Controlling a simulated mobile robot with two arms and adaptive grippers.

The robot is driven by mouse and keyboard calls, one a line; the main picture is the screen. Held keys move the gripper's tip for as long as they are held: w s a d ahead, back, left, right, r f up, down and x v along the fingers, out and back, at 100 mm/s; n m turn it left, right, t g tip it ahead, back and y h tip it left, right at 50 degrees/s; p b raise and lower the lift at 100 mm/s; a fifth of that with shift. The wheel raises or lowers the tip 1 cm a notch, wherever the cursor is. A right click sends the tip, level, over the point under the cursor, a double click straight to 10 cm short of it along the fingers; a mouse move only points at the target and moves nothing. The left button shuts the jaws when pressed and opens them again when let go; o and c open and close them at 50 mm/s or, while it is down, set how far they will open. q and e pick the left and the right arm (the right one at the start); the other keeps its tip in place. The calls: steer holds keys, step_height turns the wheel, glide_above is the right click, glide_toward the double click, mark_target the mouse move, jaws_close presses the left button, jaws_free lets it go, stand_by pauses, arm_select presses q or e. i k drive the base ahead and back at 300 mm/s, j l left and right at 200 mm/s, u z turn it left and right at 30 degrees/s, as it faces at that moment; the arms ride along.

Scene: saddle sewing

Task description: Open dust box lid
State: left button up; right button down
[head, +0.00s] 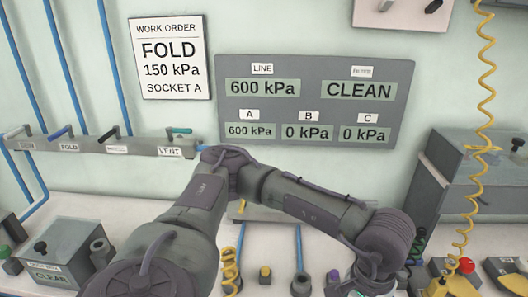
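A grey box (70,243) with a black knob (40,246) on its sloping top stands at the lower left. My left arm comes in from the lower left, bends at mid-picture and runs down to the lower right, away from this box. Its wrist is at the bottom edge, and I cannot see its fingers. My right gripper is not in view.
A valve rail (90,145) with coloured levers runs along the left wall. A pressure panel (315,100) hangs at the centre. A grey machine (470,165) and a coiled yellow hose (483,90) are at the right. Small fittings crowd the bench's front.

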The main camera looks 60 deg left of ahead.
mark_target(41, 246)
steer(key=k+j, duration=0.55)
steer(key=k, duration=0.4)
